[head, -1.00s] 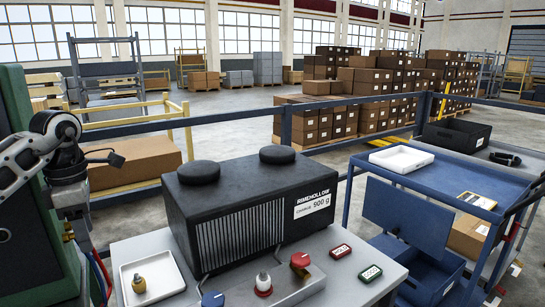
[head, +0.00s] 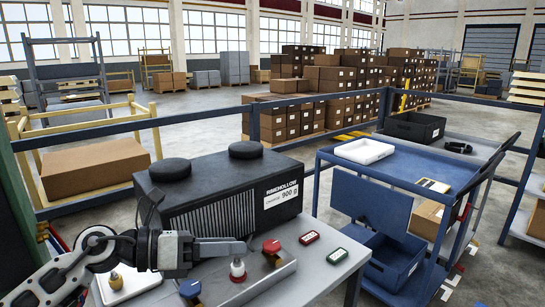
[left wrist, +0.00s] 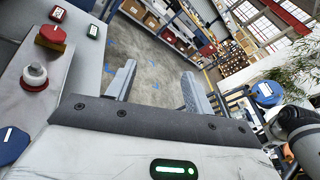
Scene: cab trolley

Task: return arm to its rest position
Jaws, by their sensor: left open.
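My left gripper (head: 248,246) reaches in from the lower left over the grey bench (head: 340,268). It is open and empty, seen from the side in the head view. Its fingers appear close to the white-topped knob with the red base (head: 237,269); contact cannot be told. In the left wrist view the two fingers (left wrist: 158,90) stand apart with only floor between them. That knob (left wrist: 35,76) and the red knob (left wrist: 51,36) show at the left there. My right gripper is not in view.
The black Rimehollow box (head: 225,200) stands behind the gripper on the bench. Blue trolley (head: 400,178) stands to the right with a white tray (head: 364,151) on top. Railings run behind.

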